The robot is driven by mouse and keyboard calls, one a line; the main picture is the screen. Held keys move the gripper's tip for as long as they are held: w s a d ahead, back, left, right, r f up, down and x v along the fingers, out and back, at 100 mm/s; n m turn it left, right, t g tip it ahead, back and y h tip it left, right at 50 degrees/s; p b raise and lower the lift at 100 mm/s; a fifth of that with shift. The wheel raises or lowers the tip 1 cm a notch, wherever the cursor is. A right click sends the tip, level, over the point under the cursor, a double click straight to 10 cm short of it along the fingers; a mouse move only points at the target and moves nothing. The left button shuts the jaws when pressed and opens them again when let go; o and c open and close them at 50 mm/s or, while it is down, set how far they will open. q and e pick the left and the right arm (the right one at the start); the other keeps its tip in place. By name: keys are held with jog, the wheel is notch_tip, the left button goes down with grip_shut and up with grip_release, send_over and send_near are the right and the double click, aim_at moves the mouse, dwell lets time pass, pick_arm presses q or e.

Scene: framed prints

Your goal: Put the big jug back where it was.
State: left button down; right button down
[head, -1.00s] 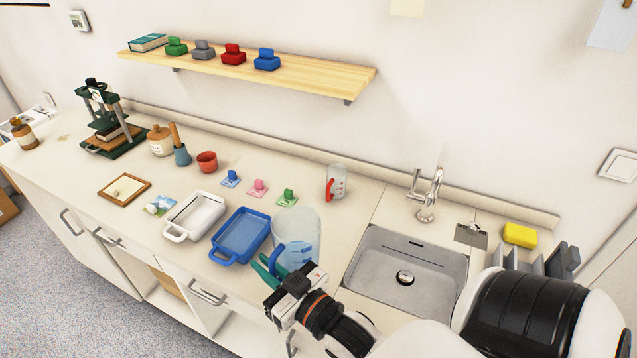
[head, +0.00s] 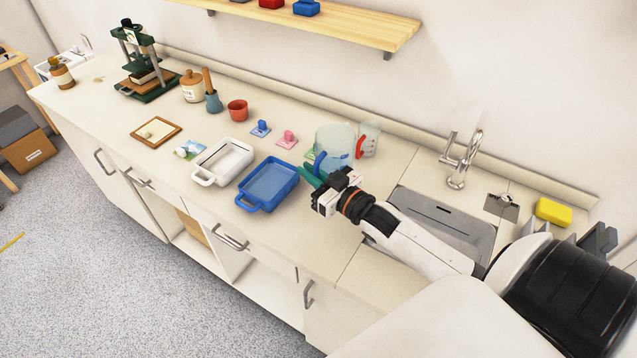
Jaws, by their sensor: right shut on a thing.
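The big jug (head: 337,141) is clear with a blue handle (head: 322,162). It is over the back part of the counter, left of the small jug (head: 370,138) with the red handle, and overlaps it in the head view. My right gripper (head: 314,177) has green fingers and is shut on the big jug at its handle side. I cannot tell whether the jug's base touches the counter. The jug mostly hides a green block (head: 310,154) behind it. My left gripper is not in view.
A blue tray (head: 246,206) and a white tray (head: 200,178) lie left of my gripper. Pink (head: 287,138) and blue (head: 261,128) small pieces stand behind them. The sink (head: 440,222) and tap (head: 460,160) are to the right, with a yellow sponge (head: 553,211) beyond.

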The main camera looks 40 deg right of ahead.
notch_tip(320, 180, down, 6)
jog(key=shift+f, duration=0.25)
jog(key=shift+f, duration=0.2)
jog(key=c, duration=1.5)
grip_release()
jog(key=shift+r, duration=0.2)
jog(key=s, duration=0.3)
jog(key=s+d+b, duration=0.1)
jog(key=s, duration=0.3)
jog(key=s+d, duration=0.1)
jog(key=s, duration=0.2)
jog(key=shift+s+f, duration=0.15)
jog(key=shift+s, duration=0.05)
jog(key=shift+s+d, duration=0.1)
jog(key=shift+s, duration=0.6)
